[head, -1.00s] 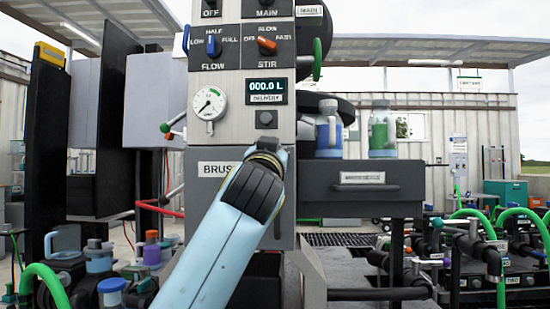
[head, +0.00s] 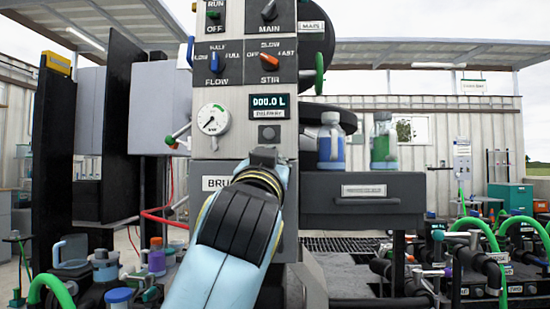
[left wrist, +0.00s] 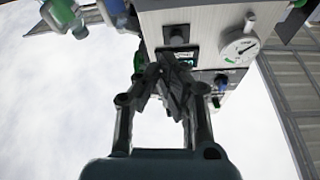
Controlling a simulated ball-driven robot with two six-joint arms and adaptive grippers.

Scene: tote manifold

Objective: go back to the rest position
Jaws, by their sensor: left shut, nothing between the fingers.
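My left arm rises from the bottom middle of the head view, its wrist in front of the grey control panel (head: 241,151), covering part of the BRUSH label. In the left wrist view my left gripper (left wrist: 170,78) is shut and empty, with the panel's button (left wrist: 178,34) and gauge (left wrist: 239,47) beyond it. I cannot tell whether the fingers touch the panel. In the head view the fingers are mostly hidden by the wrist. My right gripper is in neither view.
A dark drawer unit (head: 340,205) stands right of the panel, with a blue bottle (head: 331,145) and a green bottle (head: 383,142) on top. Tall black boards (head: 62,170) stand left. Green hoses (head: 478,226) and dark pipework fill the lower right. Several jugs and containers stand lower left.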

